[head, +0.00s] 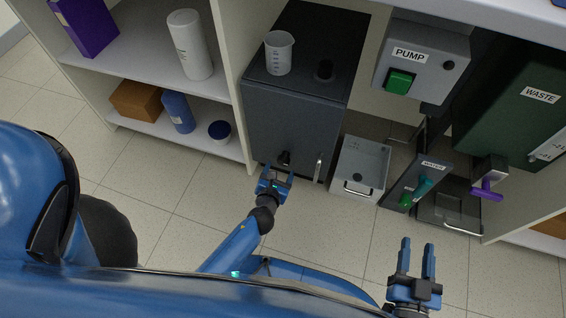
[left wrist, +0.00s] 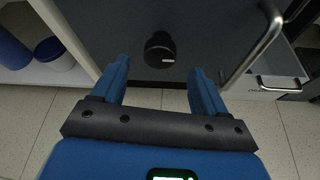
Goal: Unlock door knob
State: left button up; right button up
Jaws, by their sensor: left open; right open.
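The door knob (left wrist: 160,50) is a round black knob with a light mark, on the dark grey cabinet door (left wrist: 210,22). In the left wrist view it sits between and just beyond my open left fingertips, apart from them. In the head view the knob (head: 284,157) is small, low on the cabinet front (head: 290,125). My left gripper (head: 276,176) is open and empty in front of it; it also shows in the left wrist view (left wrist: 158,78). A metal handle (head: 318,167) stands right of the knob. My right gripper (head: 418,250) is open and empty over the floor at lower right.
A beaker (head: 279,54) stands on the cabinet. A grey bin (head: 359,168) stands to its right. Further right are the pump box (head: 424,60), the water unit (head: 415,180) and the waste tank (head: 510,105). Shelves (head: 150,70) stand left. The floor in front is clear.

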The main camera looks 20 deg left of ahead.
aim_at(283, 163)
pick_arm(q)
jog(key=shift+b+x, duration=0.85)
jog(key=shift+x, duration=2.25)
jog(key=c, duration=1)
